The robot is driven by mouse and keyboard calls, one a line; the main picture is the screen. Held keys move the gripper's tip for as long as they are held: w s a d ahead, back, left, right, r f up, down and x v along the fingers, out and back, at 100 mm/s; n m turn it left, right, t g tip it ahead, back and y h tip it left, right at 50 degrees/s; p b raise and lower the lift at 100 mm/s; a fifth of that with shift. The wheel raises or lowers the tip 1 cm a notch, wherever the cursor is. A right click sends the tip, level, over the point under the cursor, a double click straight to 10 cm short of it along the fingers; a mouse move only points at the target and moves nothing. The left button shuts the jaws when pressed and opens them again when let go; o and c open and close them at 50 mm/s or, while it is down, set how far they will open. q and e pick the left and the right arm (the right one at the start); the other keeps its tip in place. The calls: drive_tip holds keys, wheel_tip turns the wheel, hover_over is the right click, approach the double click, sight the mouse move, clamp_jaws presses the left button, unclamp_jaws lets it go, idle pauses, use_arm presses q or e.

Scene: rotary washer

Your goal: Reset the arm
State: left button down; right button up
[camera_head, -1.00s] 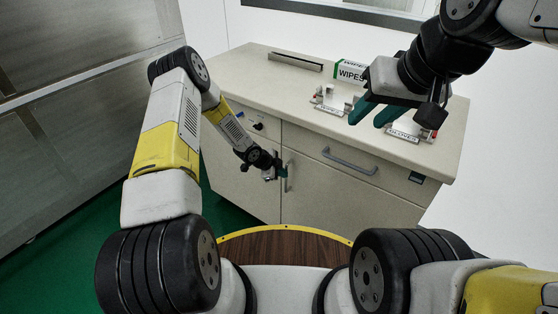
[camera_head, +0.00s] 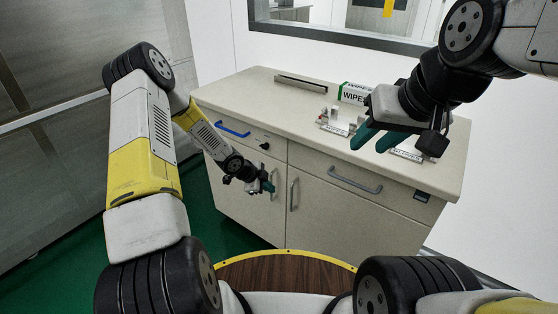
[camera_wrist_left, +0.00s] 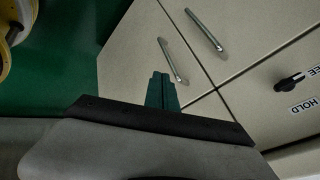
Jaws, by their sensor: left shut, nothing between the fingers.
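My left arm (camera_head: 145,140) reaches forward from the left, bent at the elbow. My left gripper (camera_head: 267,188) is shut and empty, in front of the cabinet's lower doors near their grey handles. In the left wrist view its teal fingers (camera_wrist_left: 161,88) are together, pointing toward the doors, with nothing between them. My right gripper (camera_head: 375,140) hangs over the counter's front part at the right. Its teal fingers are apart, and nothing shows between them.
The beige cabinet (camera_head: 330,205) has a blue handle (camera_head: 232,129), a grey drawer handle (camera_head: 355,179) and a black knob (camera_wrist_left: 289,84) beside HOLD lettering. A WIPES box (camera_head: 354,93) and small metal holders (camera_head: 338,122) stand on top. Green floor is clear at left.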

use_arm(q)
drive_tip(key=s+a+r+n+y, duration=0.2)
drive_tip(key=a+r+n, duration=0.1)
drive_tip(key=r, duration=0.6)
drive_tip(key=s+a+r+n+t+y, duration=0.1)
drive_tip(key=s+a+r+n+y, duration=0.15)
drive_tip(key=r, duration=0.65)
drive_tip(key=s+a+r+n+y, duration=0.1)
drive_tip(key=a+r+n, duration=0.25)
drive_tip(key=r, duration=0.55)
drive_tip(key=s+d+r+n+h, duration=0.1)
drive_tip(key=s+r+n, duration=0.3)
drive_tip(key=s+r, duration=0.3)
drive_tip(key=s+d+r+n+h, duration=0.1)
drive_tip(key=s+r+n, duration=0.4)
drive_tip(key=s, duration=1.3)
wheel_tip(320, 180, up, 3)
drive_tip(key=shift+s+d+f+t, duration=0.15)
drive_tip(key=shift+s+f+t, duration=0.05)
drive_tip(key=shift+t, duration=0.1)
